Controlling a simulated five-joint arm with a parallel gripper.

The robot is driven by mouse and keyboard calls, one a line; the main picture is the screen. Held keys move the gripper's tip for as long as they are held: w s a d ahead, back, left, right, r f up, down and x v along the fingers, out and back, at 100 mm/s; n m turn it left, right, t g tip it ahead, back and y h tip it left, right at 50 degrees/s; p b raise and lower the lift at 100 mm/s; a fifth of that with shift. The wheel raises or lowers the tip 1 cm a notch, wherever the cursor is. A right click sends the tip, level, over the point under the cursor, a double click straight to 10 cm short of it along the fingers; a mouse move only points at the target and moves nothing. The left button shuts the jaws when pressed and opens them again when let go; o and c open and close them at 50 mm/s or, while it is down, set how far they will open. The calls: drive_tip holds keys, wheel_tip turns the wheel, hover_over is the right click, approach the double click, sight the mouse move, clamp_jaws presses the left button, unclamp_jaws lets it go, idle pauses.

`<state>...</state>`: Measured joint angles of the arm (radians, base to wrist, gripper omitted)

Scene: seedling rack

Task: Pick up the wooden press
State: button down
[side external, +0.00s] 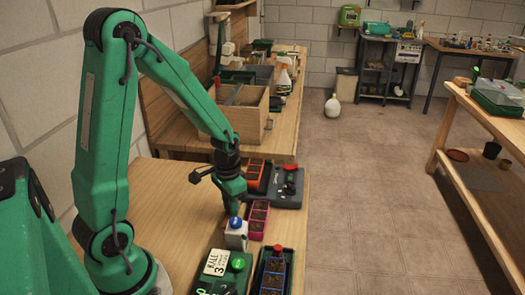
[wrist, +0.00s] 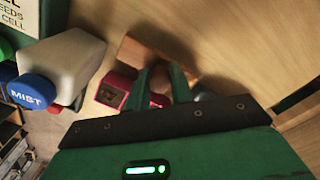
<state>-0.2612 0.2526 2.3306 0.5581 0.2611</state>
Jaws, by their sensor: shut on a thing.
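The wooden press (wrist: 134,53) shows in the wrist view as a brown block with a rounded knob between my green fingers. My gripper (wrist: 163,88) is shut on the press, with the fingers on either side of the knob. In the side external view my gripper (side external: 236,208) points down over the wooden bench, behind the white bottle. The press cannot be made out there, hidden by the fingers and the bottle. I cannot tell whether its base touches the bench.
The white bottle (side external: 236,241) with a blue cap marked MIST (wrist: 30,92) stands close to my gripper. A pink seedling tray (side external: 258,219) is just right of it. A dark grey device (side external: 288,191), a label card (side external: 217,262) and a dark tray (side external: 286,268) of pots crowd the bench edge.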

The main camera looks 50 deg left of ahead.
drive_tip(key=shift+r, duration=4.3)
drive_tip(key=c, duration=1.9)
unclamp_jaws()
drive_tip(key=shift+c, duration=0.9)
